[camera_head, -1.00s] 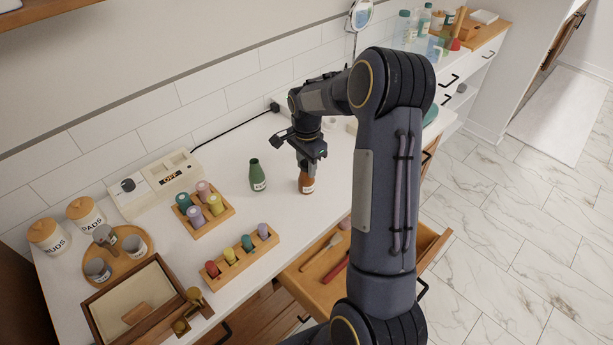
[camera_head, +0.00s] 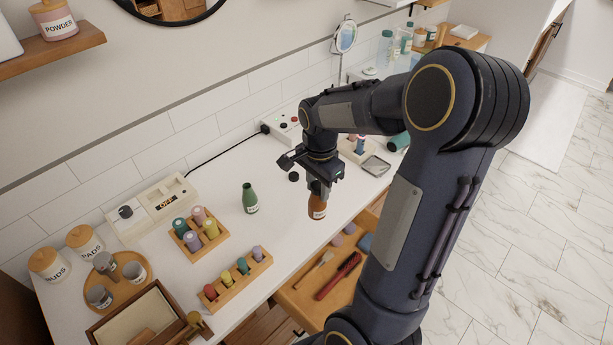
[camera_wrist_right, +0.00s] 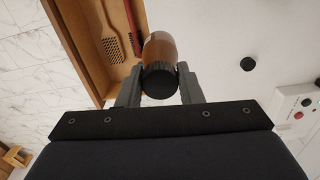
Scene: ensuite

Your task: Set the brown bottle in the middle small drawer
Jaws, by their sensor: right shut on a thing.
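The brown bottle (camera_head: 318,206) has a white label and hangs upright, or nearly so, in my right gripper (camera_head: 319,184). It is above the counter's front edge, beside the open drawer (camera_head: 299,298). In the right wrist view the bottle (camera_wrist_right: 160,50) shows its dark cap toward the camera, between the two fingers of the gripper (camera_wrist_right: 160,84). The drawer (camera_wrist_right: 92,60) lies to the left there. It holds a brush, a comb, a blue item and small purplish items. My arm hides part of it. My left gripper is out of view.
A green bottle (camera_head: 250,198) stands on the white counter (camera_head: 280,225), left of the brown one. Wooden racks (camera_head: 236,280) with coloured vials stand farther left. A small black disc (camera_head: 293,177) and a phone (camera_head: 376,166) lie near my gripper. The drawer's front middle is fairly bare.

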